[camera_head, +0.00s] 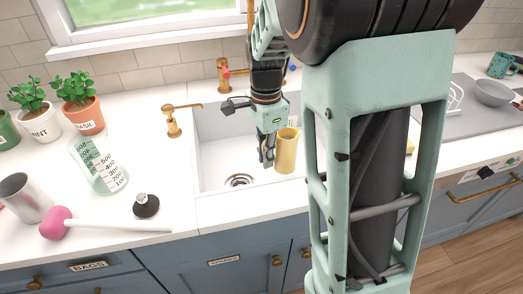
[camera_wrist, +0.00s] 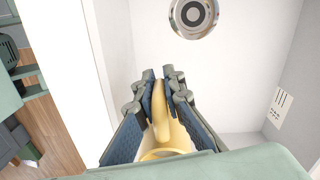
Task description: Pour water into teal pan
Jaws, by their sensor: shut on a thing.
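A yellow jug (camera_head: 287,152) is inside the white sink, upright as far as I can see. My gripper (camera_head: 267,152) reaches down into the sink at the jug's left side. In the wrist view, the fingers of my gripper (camera_wrist: 161,88) are shut on the handle of the yellow jug (camera_wrist: 163,128). The jug's inside is mostly hidden, so I cannot tell whether it holds water. A speckled teal vessel (camera_head: 502,65) stands at the far right back; I cannot tell whether it is a pan or a mug.
The sink (camera_head: 215,160) has a drain (camera_head: 240,181) and a brass tap (camera_head: 225,75) behind it. A grey bowl (camera_head: 493,93) is right.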

